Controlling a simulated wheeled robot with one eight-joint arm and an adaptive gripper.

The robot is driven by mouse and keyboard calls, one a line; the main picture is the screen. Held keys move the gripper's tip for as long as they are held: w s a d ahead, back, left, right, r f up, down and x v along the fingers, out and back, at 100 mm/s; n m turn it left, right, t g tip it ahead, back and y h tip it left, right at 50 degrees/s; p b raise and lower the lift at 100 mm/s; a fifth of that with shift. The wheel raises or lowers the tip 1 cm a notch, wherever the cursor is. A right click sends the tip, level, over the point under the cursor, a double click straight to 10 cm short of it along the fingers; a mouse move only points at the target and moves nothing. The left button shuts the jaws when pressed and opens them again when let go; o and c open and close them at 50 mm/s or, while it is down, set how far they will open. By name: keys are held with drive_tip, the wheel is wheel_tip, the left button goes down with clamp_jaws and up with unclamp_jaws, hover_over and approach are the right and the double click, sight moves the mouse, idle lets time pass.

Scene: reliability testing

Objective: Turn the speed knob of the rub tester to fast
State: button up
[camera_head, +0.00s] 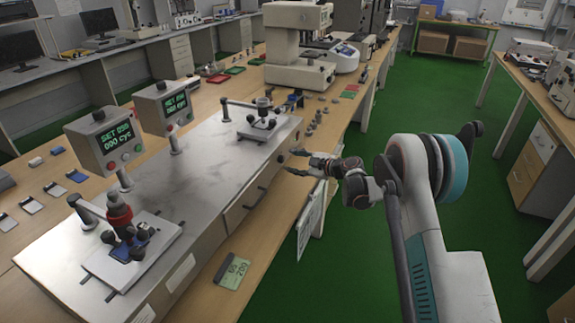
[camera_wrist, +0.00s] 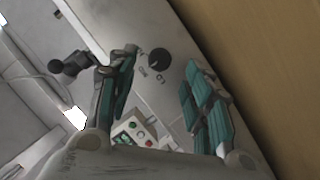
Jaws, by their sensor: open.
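The rub tester (camera_head: 205,165) is a long metal-topped box on the bench, with two display boxes on stems and two rubbing arms on top. In the wrist view, a round black knob (camera_wrist: 159,57) sits on a pale grey face of the tester, with small marks beside it. My gripper (camera_head: 294,161) is at the tester's right-hand side, near its far end, fingers pointing at that face. In the wrist view my gripper (camera_wrist: 158,70) is open and empty, with the knob showing between and beyond its fingertips. I cannot tell the knob's setting or whether a finger touches it.
A display box (camera_head: 103,138) and a second one (camera_head: 163,105) show green digits. A green pad (camera_head: 232,271) lies on the bench by the tester's near end. A larger beige machine (camera_head: 298,45) stands farther back. The green floor right of the bench is open.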

sight(283, 160)
drive_tip(key=shift+b+x, duration=0.5)
drive_tip(key=shift+x, duration=1.6)
drive_tip(key=c, duration=1.1)
